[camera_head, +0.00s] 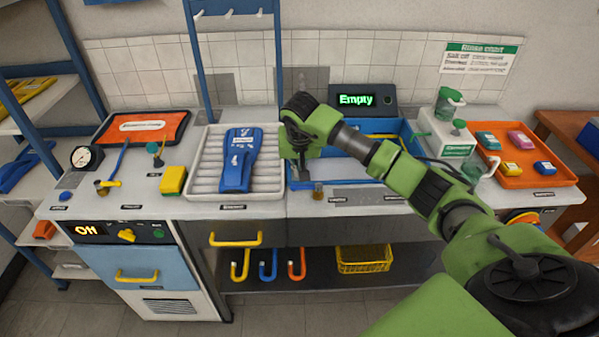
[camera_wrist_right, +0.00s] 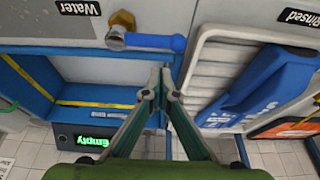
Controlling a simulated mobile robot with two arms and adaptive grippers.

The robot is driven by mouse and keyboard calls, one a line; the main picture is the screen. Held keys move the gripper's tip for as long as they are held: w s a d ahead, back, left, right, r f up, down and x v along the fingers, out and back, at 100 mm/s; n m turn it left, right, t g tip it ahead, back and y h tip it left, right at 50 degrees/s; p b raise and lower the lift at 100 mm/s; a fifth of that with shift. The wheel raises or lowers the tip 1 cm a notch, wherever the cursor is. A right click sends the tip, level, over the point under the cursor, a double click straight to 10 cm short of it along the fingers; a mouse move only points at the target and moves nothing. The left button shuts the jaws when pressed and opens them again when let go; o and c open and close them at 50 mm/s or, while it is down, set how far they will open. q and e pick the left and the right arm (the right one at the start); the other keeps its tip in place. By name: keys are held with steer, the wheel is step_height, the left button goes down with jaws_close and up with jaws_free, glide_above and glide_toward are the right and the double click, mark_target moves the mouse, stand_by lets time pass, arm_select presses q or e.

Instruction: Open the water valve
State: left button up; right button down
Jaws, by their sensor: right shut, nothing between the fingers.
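The water valve has a brass body (camera_wrist_right: 122,22) and a blue lever (camera_wrist_right: 152,41). In the right wrist view it is by the "Water" label, with the lever pointing to the right. In the head view only its brass part (camera_head: 318,191) shows, at the counter's front edge by my gripper; the lever is hidden or too small to tell. My right gripper (camera_wrist_right: 161,74) is shut and empty, with its fingertips close to the lever and seemingly a little apart from it. In the head view the gripper (camera_head: 303,182) points down over the sink's front left corner. My left gripper is not in view.
The blue sink (camera_head: 412,133) lies beside the valve, under a display (camera_head: 362,99) reading "Empty". A white ribbed rack (camera_head: 207,160) holding a blue item (camera_head: 239,160) stands close on the left. An orange tray (camera_head: 545,178) stands on the right.

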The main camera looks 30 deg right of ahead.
mark_target(300, 187)
steer(key=shift+s+a+p, duration=0.25)
steer(key=shift+s+a, duration=0.1)
steer(key=shift+s, duration=0.25)
steer(key=shift+s+a+p, duration=0.2)
steer(key=shift+s+a, duration=0.1)
steer(key=shift+s, duration=0.3)
steer(key=shift+f, duration=0.1)
steer(key=shift+f, duration=0.1)
steer(key=shift+s+a+n+b, duration=0.15)
steer(key=shift+n+b, duration=0.45)
steer(key=n+b, duration=0.1)
steer(key=s+n+y+b, duration=0.1)
steer(key=n+b, duration=0.1)
steer(key=shift+s+a+f+t, duration=0.2)
steer(key=shift+a+t, duration=0.1)
steer(key=shift+a, duration=0.1)
steer(key=shift+s+a+r+b, duration=0.1)
steer(key=shift+s+a+b, duration=0.2)
steer(key=shift+s+b, duration=0.9)
steer(key=shift+b, duration=0.55)
steer(key=shift+s+d+b, duration=0.2)
steer(key=shift+s+b, duration=0.4)
steer(key=shift+b, duration=0.2)
steer(key=shift+s+d+b, duration=0.15)
steer(key=shift+s+b, duration=0.45)
steer(key=shift+b, duration=0.15)
steer(key=shift+s+d, duration=0.1)
steer(key=shift+s, duration=0.1)
